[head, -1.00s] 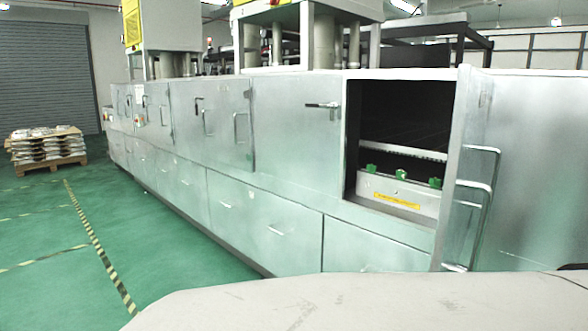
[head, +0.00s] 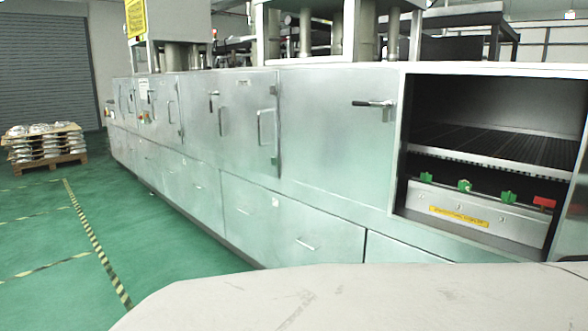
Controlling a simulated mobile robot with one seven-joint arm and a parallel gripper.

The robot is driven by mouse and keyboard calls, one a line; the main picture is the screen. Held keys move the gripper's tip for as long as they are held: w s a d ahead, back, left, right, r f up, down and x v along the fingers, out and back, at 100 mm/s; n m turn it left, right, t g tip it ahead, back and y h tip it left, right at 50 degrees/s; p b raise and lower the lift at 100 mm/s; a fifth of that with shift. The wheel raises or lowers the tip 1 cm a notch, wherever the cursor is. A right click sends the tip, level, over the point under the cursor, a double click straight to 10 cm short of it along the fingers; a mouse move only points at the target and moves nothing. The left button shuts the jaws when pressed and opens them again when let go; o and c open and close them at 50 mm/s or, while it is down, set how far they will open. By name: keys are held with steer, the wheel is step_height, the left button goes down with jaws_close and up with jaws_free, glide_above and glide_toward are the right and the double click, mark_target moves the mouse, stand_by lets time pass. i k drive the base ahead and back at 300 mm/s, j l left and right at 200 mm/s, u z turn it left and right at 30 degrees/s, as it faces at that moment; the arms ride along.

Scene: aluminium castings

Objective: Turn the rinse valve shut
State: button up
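Inside the open bay of a long metal washing machine, a pale valve panel (head: 475,213) carries a row of small valve handles. Three are green: a left one (head: 426,177), a middle one (head: 464,186) and a right one (head: 508,197). A red handle (head: 544,202) sits at the far right end of the row. A yellow label (head: 459,216) is on the panel below the green handles; its text is too small to read. I cannot tell which handle is the rinse valve. My gripper is not in view.
The machine's closed doors (head: 245,115) with protruding handles run away to the left. A dark mesh conveyor (head: 490,145) lies above the valves in the bay. A pallet of castings (head: 45,145) stands far left. The green floor (head: 140,220) in front is clear.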

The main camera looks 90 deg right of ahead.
mark_target(544, 202)
steer(key=i+l+z, duration=0.55)
steer(key=l+z, duration=0.1)
steer(key=z, duration=4.15)
steer(key=j+z, duration=0.3)
steer(key=j, duration=0.15)
steer(key=j+z, duration=0.3)
steer(key=j, duration=0.15)
steer(key=k+j+z, duration=0.1)
steer(key=j, duration=0.4)
steer(key=k+j, duration=0.1)
steer(key=j, duration=0.45)
steer(key=i+j, duration=0.1)
steer(key=j, duration=0.55)
steer(key=z, duration=0.05)
